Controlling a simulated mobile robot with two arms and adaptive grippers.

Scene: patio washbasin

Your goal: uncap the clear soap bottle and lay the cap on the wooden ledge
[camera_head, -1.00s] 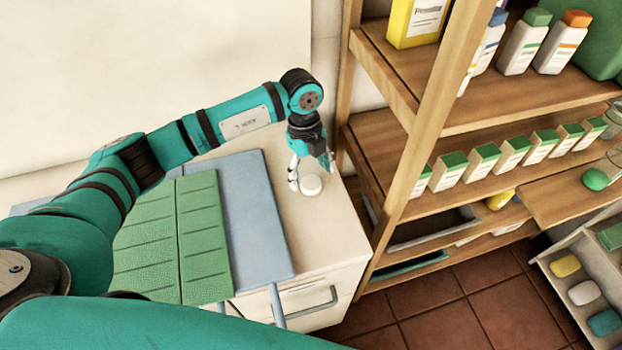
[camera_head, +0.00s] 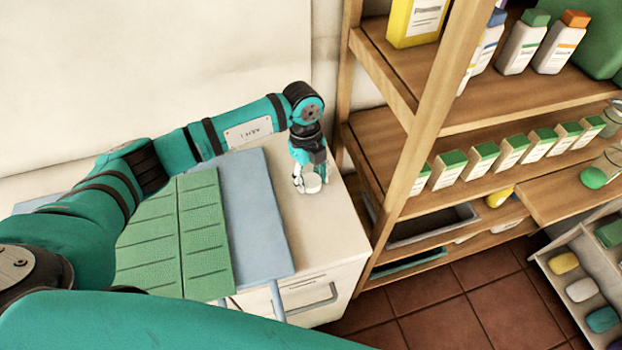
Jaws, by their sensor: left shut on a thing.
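My left gripper (camera_head: 311,176) points down over the white cabinet top and is shut on a small pale round thing (camera_head: 312,185), like a short cylinder. I cannot tell if this is a cap or a bottle. My right gripper is not in view.
A green ribbed mat (camera_head: 205,235) and a blue-grey board (camera_head: 255,220) lie left of the gripper. A wooden shelf unit (camera_head: 440,120) with boxes and bottles stands close on the right. The cabinet top (camera_head: 335,230) has bare room in front of the gripper.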

